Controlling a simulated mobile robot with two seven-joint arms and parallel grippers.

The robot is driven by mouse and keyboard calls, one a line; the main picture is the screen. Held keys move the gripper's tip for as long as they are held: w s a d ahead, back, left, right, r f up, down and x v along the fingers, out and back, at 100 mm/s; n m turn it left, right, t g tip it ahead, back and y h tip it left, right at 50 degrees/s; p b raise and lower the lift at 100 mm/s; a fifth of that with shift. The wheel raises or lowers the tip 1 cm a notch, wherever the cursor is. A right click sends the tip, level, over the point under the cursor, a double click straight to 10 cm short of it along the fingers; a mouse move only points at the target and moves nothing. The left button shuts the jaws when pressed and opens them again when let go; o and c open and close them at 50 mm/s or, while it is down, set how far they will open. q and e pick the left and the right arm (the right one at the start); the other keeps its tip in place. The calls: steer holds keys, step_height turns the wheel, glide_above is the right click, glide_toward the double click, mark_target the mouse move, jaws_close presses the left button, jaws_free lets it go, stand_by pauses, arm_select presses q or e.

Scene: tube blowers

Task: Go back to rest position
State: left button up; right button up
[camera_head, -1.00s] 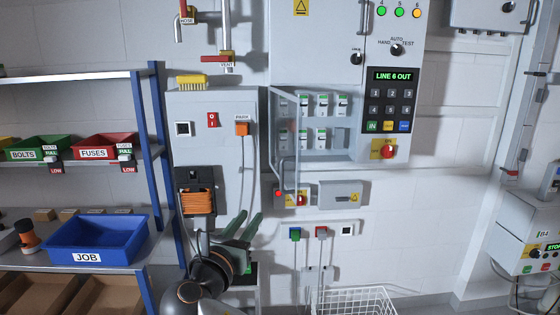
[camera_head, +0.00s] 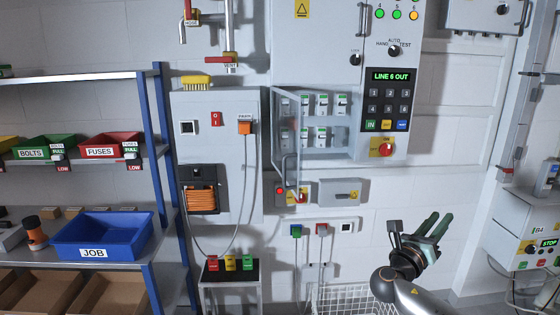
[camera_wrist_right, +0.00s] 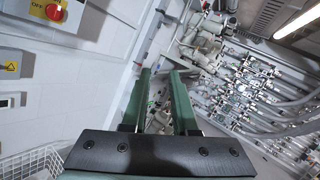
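My right gripper (camera_head: 438,226) shows at the lower right of the head view, its arm coming up from the bottom edge. Its green fingers are spread apart with nothing between them. In the right wrist view, the two green fingers (camera_wrist_right: 160,92) stand apart and empty, with white wall and a blurred area of pipes and equipment beyond. In the head view it is in front of the white wall, above and right of the wire basket (camera_head: 352,300). My left gripper is not in view.
The grey cabinet (camera_head: 330,60) has a clear door (camera_head: 286,140) swung open in front of small breakers. Shelves with a blue JOB bin (camera_head: 100,236) are at left. A control box (camera_head: 525,240) stands at right.

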steer(key=s+d+g+h, duration=0.1)
steer(key=s+d+h, duration=0.1)
steer(key=d, duration=0.5)
steer(key=s+a+f+m+y, duration=0.15)
steer(key=f+y, duration=0.25)
steer(key=f, duration=0.5)
steer(key=s+a+f+m+y, duration=0.1)
steer(key=a+f+y, duration=0.15)
steer(key=f, duration=0.55)
steer(key=s+a+f+m+g+y, duration=0.1)
steer(key=s+a+f+m+y, duration=0.25)
steer(key=s+f, duration=0.4)
steer(key=s+a+f+m+g+y, duration=0.1)
steer(key=s+a+f+m+y, duration=0.2)
steer(key=f, duration=0.7)
steer(key=s+a+f+m+g+y, duration=0.1)
steer(key=s+f+m+y, duration=0.1)
steer(key=s+m, duration=0.4)
steer(key=s+a+f+m+y, duration=0.1)
steer(key=s+a+m+y, duration=0.15)
steer(key=s, duration=0.55)
steer(key=s+a+f+m+g+y, duration=0.1)
steer(key=s+f+m+y, duration=0.1)
steer(key=s+m, duration=0.45)
steer(key=a+m+t+y, duration=0.1)
steer(key=a+m, duration=0.3)
steer(key=a, duration=0.7)
steer(key=shift+s+a+r, duration=0.15)
steer(key=shift+s+r, duration=0.2)
